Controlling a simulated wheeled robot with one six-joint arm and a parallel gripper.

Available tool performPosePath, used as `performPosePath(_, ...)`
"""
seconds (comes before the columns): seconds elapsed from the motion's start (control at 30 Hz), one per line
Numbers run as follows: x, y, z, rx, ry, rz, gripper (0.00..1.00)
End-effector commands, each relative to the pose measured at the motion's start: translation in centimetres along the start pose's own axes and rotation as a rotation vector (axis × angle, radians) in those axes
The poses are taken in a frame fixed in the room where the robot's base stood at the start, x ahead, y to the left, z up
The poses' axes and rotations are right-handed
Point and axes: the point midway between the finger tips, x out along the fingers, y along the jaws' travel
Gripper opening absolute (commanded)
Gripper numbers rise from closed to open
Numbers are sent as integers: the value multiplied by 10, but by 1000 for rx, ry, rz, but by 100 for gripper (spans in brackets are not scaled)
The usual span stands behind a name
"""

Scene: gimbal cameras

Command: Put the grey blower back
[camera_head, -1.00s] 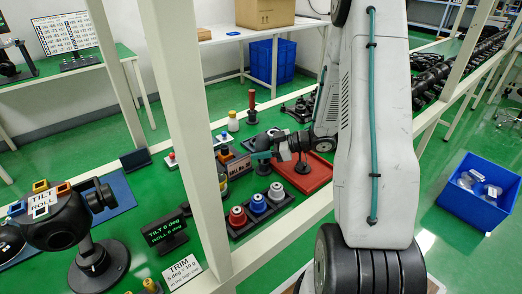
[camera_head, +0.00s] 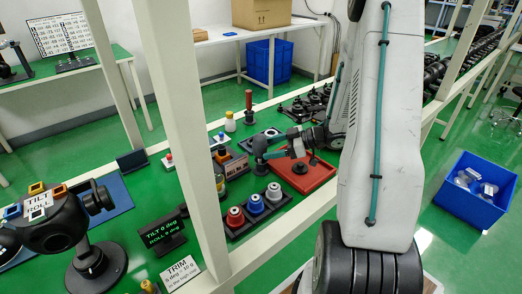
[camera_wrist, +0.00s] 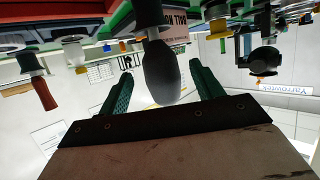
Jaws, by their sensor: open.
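The grey blower (camera_wrist: 160,72) is a dark grey bulb with a narrower neck, seen between and beyond my two green fingers in the wrist view. That view is upside down, so the bulb end is up. My gripper (camera_wrist: 164,80) is open, with a gap on each side of the bulb. In the head view the blower (camera_head: 260,149) stands just left of my gripper (camera_head: 274,155), near the labelled sign. A red tray (camera_head: 322,178) lies right of the gripper and holds a small black part.
A labelled sign (camera_head: 236,168) stands close left of the gripper. A white frame post (camera_head: 170,100) crosses the view. A blue bin (camera_head: 470,205) is on the floor at right.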

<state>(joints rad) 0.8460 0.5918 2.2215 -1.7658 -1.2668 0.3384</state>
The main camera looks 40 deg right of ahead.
Motion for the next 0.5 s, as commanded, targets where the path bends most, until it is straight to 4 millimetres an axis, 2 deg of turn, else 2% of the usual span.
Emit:
performPosePath(0.03,-13,1,0,0,0,6,66)
performPosePath(0.1,-28,1,0,0,-1,6,66)
performPosePath(0.23,-50,1,0,0,-1,5,66)
performPosePath(0.4,-64,2,-1,-3,-4,7,66)
performPosePath(0.5,-61,11,-10,-32,-47,51,66)
